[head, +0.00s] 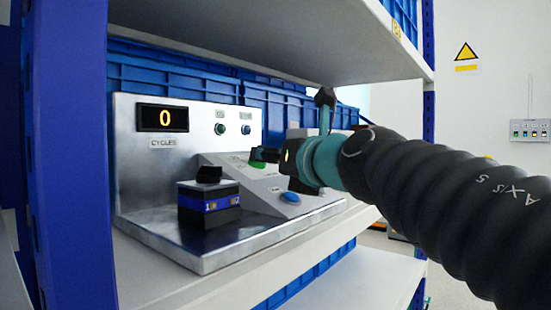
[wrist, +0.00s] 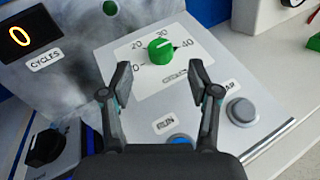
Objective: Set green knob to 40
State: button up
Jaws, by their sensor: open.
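The green knob (wrist: 160,51) sits on a white dial plate on a sloped grey panel. Marks 20, 30 and 40 show around it, and a partly hidden mark ending in 0 at lower left. In the head view the green knob (head: 258,164) is partly hidden beside my gripper (head: 268,155).
A display (wrist: 20,34) reads 0 above a CYCLES label. A blue RUN button (wrist: 179,139) and a grey button (wrist: 241,111) lie below the dial. A black rotary switch (head: 208,195) stands at left. A shelf board (head: 280,35) is overhead.

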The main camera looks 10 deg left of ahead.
send_over(296, 209)
jog(key=shift+s, duration=0.1)
dwell(0.4)
jog(key=w+d+f+m+t+h, duration=0.1)
jog(key=w+d+f+m+h, duration=0.1)
jog(key=d+f+m+h, duration=0.8)
jog(key=w+d+f+m+t+h, duration=0.15)
jog(key=d+m, duration=0.45)
jog(key=m, duration=1)
jog(key=s+d+f+m+g, duration=0.1)
jog(key=s+f+m+g, duration=0.2)
jog(key=f, duration=0.7)
jog(key=s+d+f+m+g, duration=0.1)
jog(key=s+f+m+g, duration=0.3)
jog(key=s+f, duration=0.5)
jog(key=s+d+f+m+g+y, duration=0.1)
jog(key=s+f+m+g, duration=0.3)
jog(key=f, duration=0.7)
jog(key=shift+s+d+m, duration=0.5)
jog(key=shift+s+m, duration=0.6)
jog(key=shift+m, duration=0.7)
